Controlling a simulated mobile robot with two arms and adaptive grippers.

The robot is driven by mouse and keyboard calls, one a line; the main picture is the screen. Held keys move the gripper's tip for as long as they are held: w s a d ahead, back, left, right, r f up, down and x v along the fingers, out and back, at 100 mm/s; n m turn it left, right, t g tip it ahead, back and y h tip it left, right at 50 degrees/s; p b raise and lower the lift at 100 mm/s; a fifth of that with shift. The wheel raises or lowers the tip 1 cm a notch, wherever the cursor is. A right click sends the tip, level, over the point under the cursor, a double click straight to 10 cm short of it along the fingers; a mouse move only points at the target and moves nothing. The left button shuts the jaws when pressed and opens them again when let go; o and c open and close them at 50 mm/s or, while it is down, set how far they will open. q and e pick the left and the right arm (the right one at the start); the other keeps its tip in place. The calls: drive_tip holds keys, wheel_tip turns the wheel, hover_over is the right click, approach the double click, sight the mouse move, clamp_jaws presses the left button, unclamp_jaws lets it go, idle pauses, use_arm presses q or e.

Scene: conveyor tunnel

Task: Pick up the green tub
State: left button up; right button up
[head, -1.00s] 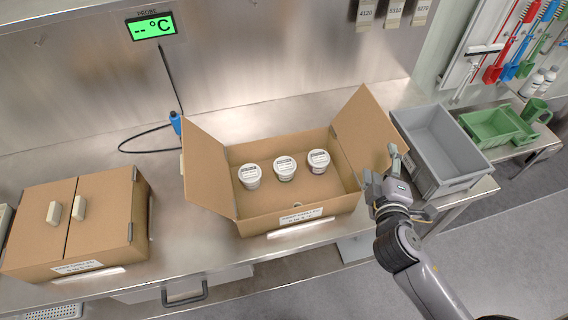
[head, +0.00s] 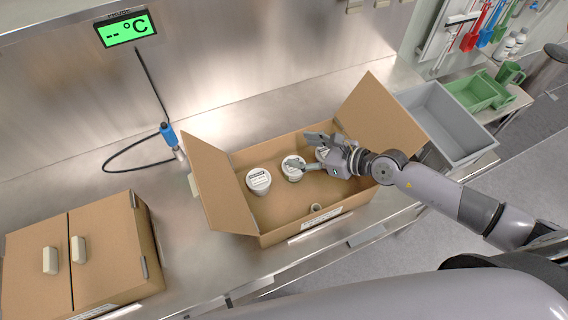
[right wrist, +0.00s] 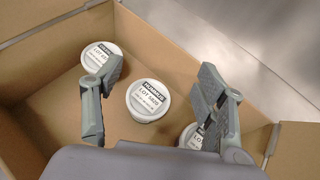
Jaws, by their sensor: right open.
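Three white-lidded tubs stand in a row in an open cardboard box: a left tub (head: 258,181), a middle tub (head: 293,167) and a right tub (head: 321,153), which is partly hidden by my gripper. No green shows on them. My right gripper (head: 304,151) is open above the box, near the middle and right tubs. In the right wrist view one tub (right wrist: 148,100) shows between the spread fingers, with the others partly behind the fingers. A green container (head: 472,92) stands at the far right, away from the gripper. My left gripper is not in view.
The open box (head: 278,238) has raised side flaps. A closed box (head: 100,250) stands at the left. A blue probe (head: 168,135) hangs on a cable behind the open box.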

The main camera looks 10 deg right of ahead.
drive_tip(key=b, duration=0.3)
approach(284, 163)
drive_tip(key=shift+w+a+f, duration=0.2)
drive_tip(key=shift+w, duration=0.35)
drive_tip(key=shift+w+a+f, duration=0.2)
drive_tip(key=shift+w, duration=0.35)
drive_tip(key=f, duration=0.1)
drive_tip(key=f+b, duration=0.1)
drive_tip(key=f, duration=0.1)
drive_tip(key=shift+w+a, duration=0.15)
drive_tip(key=shift+w, duration=0.05)
drive_tip(key=shift+w+a+r+p, duration=0.2)
drive_tip(key=shift+w+a+p, duration=0.1)
drive_tip(key=shift+w+a, duration=0.15)
drive_tip(key=shift+w+a+f, duration=0.2)
drive_tip(key=shift+w+a, duration=0.05)
drive_tip(key=x, duration=0.5)
drive_tip(key=shift+w+a+f, duration=0.1)
drive_tip(key=shift+w+a, duration=0.05)
drive_tip(key=shift+a, duration=0.05)
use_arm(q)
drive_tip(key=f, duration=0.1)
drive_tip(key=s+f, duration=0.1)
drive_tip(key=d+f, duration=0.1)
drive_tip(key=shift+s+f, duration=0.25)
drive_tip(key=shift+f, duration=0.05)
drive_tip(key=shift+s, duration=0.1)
use_arm(e)
drive_tip(key=shift+c, duration=0.2)
